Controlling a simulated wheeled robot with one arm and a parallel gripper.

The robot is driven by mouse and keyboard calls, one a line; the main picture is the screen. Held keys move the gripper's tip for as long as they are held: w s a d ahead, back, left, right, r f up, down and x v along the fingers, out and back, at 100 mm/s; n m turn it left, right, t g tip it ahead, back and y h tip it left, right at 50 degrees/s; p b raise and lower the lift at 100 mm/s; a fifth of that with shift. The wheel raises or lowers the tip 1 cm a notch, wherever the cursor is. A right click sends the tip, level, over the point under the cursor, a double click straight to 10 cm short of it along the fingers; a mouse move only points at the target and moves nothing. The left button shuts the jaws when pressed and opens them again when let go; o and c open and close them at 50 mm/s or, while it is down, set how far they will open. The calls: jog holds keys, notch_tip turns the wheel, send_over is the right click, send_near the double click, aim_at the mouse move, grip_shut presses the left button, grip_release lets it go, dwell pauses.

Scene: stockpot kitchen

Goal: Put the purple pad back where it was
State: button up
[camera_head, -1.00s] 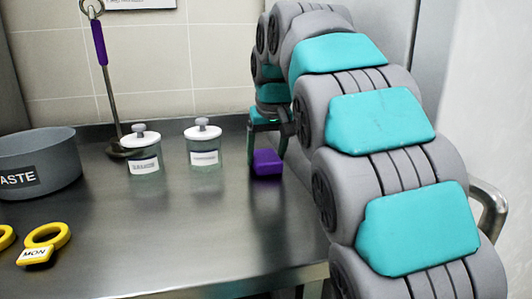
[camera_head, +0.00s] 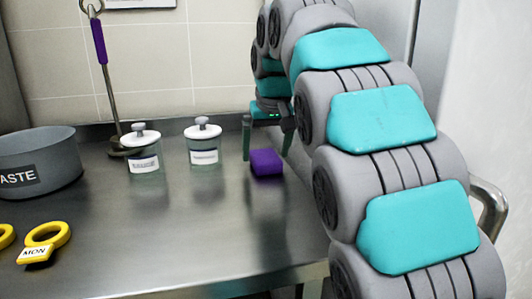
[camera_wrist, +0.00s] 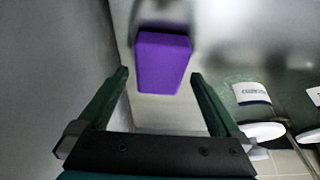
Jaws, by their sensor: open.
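The purple pad (camera_head: 267,163) lies on the steel counter, right of the two lidded jars. It also shows in the wrist view (camera_wrist: 162,61), beyond and between the fingertips. My gripper (camera_head: 267,156) is open, its two fingers apart around or just behind the pad in the head view. In the wrist view my gripper (camera_wrist: 160,78) has a clear gap between each finger and the pad, and nothing is held.
Two glass jars with white lids (camera_head: 142,150) (camera_head: 204,145) stand left of the pad. A ladle with a purple handle (camera_head: 100,42) hangs behind them. A grey "WASTE" pot (camera_head: 38,175) and yellow rings (camera_head: 46,236) are at left. The front middle of the steel counter (camera_head: 190,240) is clear.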

aim_at(268, 160)
jog(key=v, duration=0.5)
jog(key=shift+w+r, duration=0.1)
jog(key=shift+v, duration=0.8)
jog(key=shift+d, duration=0.1)
